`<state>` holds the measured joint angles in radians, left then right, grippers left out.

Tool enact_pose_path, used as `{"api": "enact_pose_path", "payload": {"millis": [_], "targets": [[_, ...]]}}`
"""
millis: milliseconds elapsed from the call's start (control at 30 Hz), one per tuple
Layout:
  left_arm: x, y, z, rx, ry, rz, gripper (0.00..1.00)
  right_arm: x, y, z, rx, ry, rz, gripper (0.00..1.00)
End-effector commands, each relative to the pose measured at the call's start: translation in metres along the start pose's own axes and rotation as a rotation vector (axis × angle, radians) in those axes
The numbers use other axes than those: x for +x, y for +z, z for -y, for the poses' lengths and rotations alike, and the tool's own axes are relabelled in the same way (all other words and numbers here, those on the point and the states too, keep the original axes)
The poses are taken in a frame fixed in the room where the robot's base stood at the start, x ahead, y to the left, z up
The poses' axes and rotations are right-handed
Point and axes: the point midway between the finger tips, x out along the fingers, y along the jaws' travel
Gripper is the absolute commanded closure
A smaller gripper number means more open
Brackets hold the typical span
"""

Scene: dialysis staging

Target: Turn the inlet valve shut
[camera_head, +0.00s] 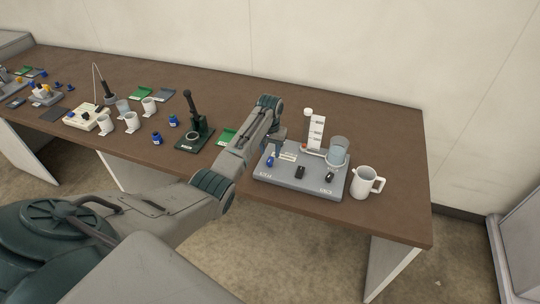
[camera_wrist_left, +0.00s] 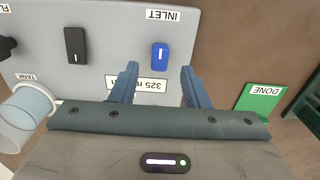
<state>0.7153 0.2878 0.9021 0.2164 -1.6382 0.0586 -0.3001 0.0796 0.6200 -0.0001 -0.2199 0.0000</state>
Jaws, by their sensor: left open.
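The inlet valve is a small blue handle (camera_head: 270,161) at the left of a grey panel (camera_head: 300,186). In the left wrist view the blue handle (camera_wrist_left: 159,56) lies below the upside-down INLET label (camera_wrist_left: 163,15), its long side upright in the picture, with a white mark. My left gripper (camera_head: 277,139) is above the panel's left part. In the left wrist view my left gripper (camera_wrist_left: 160,82) has its two blue fingers spread apart with nothing held, and the handle shows beyond and between the tips, not touched. My right gripper is not in view.
On the panel are a black handle (camera_wrist_left: 75,44), another dark handle (camera_head: 328,175), a clear tank (camera_head: 337,150) and an upright white scale (camera_head: 316,132). A white jug (camera_head: 366,183) stands right of it. A green DONE card (camera_wrist_left: 261,101) lies beside the panel.

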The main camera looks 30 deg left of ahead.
Motion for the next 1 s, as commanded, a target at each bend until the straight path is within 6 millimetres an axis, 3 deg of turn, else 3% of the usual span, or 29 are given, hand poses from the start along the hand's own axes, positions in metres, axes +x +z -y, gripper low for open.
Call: {"api": "enact_pose_path", "payload": {"millis": [100,300,633,667,867,1000], "targets": [[0.019,0.001,-0.001,0.000,0.001,0.002,0.58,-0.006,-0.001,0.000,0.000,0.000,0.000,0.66],[0.037,0.000,-0.001,0.000,0.001,0.000,0.58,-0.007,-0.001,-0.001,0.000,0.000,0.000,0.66],[0.042,0.000,-0.001,0.001,0.000,-0.002,0.58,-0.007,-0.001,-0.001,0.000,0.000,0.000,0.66],[0.042,0.000,-0.001,0.001,0.000,-0.002,0.60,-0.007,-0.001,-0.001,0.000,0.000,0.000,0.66],[0.042,0.000,-0.001,0.000,0.000,-0.002,0.99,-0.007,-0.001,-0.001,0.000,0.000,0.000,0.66],[0.042,0.000,-0.001,-0.001,0.000,-0.001,1.00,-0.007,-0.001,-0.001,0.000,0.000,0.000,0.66]]}}
